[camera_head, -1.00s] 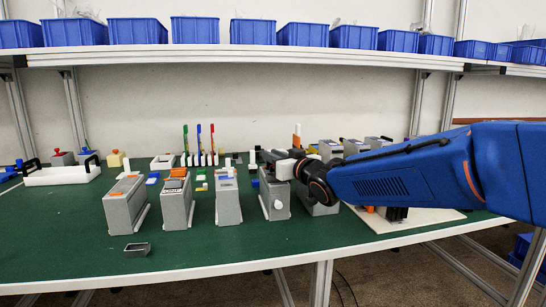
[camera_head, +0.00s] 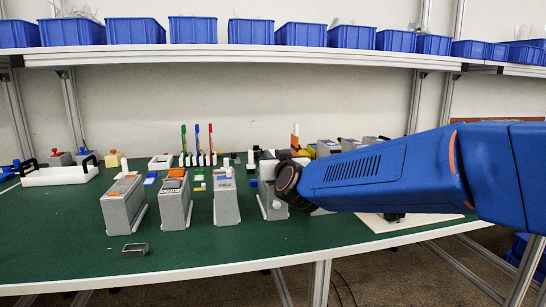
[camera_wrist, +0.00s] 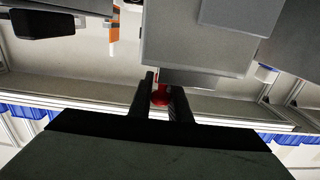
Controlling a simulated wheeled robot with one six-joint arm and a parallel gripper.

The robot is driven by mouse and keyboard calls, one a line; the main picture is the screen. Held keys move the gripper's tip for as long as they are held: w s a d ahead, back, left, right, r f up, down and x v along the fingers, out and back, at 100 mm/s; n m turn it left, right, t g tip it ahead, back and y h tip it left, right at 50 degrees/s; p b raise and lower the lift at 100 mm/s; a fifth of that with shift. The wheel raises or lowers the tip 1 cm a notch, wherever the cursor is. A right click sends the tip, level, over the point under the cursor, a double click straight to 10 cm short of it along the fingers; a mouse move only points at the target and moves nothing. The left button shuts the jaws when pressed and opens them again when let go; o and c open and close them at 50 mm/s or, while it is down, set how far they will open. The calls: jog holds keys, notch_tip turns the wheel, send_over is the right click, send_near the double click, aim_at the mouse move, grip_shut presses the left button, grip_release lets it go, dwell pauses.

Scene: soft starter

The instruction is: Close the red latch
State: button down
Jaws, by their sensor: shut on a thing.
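The red latch (camera_wrist: 160,95) shows in the wrist view as a small red piece between the two dark fingers of my gripper (camera_wrist: 162,88). My gripper is shut on it. Only part of the latch shows; the fingers cover its sides, and its angle cannot be told. A grey housing (camera_wrist: 197,45) is just beyond the fingertips. In the head view, the end of my arm is at a grey box (camera_head: 272,205), right of the row of similar boxes; my fingers and the latch cannot be made out there.
Grey boxes (camera_head: 226,202), (camera_head: 175,205) and (camera_head: 123,207) stand to the left on the green table (camera_head: 230,246). A small grey tray (camera_head: 135,250) lies near the front edge. Coloured upright handles (camera_head: 197,142) stand behind. The front of the table is mostly clear.

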jog(key=shift+s+m+t+h, duration=0.1)
jog(key=shift+m+t+h, duration=0.2)
jog(key=shift+m+h, duration=0.95)
jog(key=shift+d+m+h, duration=0.15)
jog(key=shift+m+h, duration=0.3)
jog(key=shift+h, duration=0.55)
jog(key=shift+d+m+h, duration=0.1)
jog(key=shift+m+h, duration=0.3)
jog(key=shift+h, duration=0.55)
jog(key=shift+d+r+m+h, duration=0.1)
jog(key=shift+m+h, duration=0.2)
jog(key=shift+h, duration=0.2)
jog(key=c, duration=1.7)
grip_release()
jog(key=s, duration=0.5)
jog(key=s+a, duration=0.1)
jog(key=s, duration=0.5)
jog(key=s+a, duration=0.1)
jog(key=s, duration=0.5)
jog(key=shift+s, duration=0.2)
